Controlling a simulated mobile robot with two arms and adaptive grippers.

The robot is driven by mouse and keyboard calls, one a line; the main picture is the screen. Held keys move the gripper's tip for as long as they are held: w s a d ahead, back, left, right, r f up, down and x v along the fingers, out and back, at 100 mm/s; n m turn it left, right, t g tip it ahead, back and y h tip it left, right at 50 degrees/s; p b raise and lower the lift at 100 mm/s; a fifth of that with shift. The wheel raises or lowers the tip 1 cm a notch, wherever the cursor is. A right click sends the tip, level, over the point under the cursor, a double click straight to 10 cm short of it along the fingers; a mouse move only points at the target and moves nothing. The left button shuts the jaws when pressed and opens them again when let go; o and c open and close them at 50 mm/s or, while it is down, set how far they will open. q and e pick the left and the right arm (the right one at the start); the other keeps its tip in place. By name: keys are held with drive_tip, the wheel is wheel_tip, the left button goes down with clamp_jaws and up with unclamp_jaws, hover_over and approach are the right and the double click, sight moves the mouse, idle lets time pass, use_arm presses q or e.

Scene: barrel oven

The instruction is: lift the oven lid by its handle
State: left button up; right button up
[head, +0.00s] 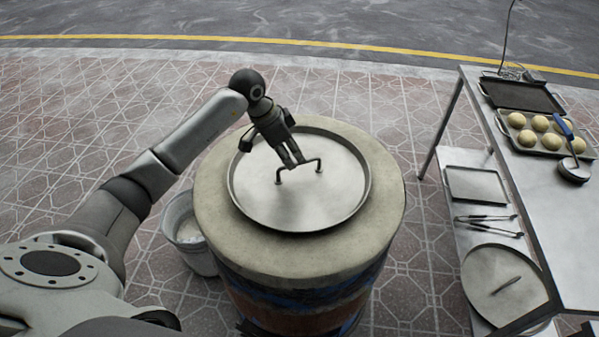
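The oven lid (258,207) is a round grey metal disc with a raised rim, lying flat on top of the barrel oven (382,218). A thin bent bar handle (312,162) stands up near its middle. My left gripper (292,163) reaches down from the upper left, with its fingertips at the handle's bar. The two fingers are close together and cover part of the bar. I cannot tell whether they grip it or only stand around it. My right gripper is out of view.
A metal table (540,190) at the right holds a tray of dough balls (540,122), a dark pan (522,96) and a ladle (572,168). Its lower shelf holds a tray, tongs and a round lid (487,268). A bucket (185,232) stands left of the oven.

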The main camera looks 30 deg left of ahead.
sight(299, 169)
use_arm(q)
drive_tip(key=shift+w+d+f, duration=0.1)
drive_tip(key=shift+w+f, duration=0.1)
drive_tip(key=shift+f, duration=0.15)
drive_tip(key=p+x, duration=0.1)
drive_tip(key=x, duration=0.3)
drive_tip(key=shift+w+f, duration=0.1)
drive_tip(key=shift+w, duration=0.05)
drive_tip(key=shift+w+d+f, duration=0.1)
drive_tip(key=shift+f, duration=0.15)
drive_tip(key=shift+c, duration=1.7)
clamp_jaws()
drive_tip(key=shift+r, duration=0.1)
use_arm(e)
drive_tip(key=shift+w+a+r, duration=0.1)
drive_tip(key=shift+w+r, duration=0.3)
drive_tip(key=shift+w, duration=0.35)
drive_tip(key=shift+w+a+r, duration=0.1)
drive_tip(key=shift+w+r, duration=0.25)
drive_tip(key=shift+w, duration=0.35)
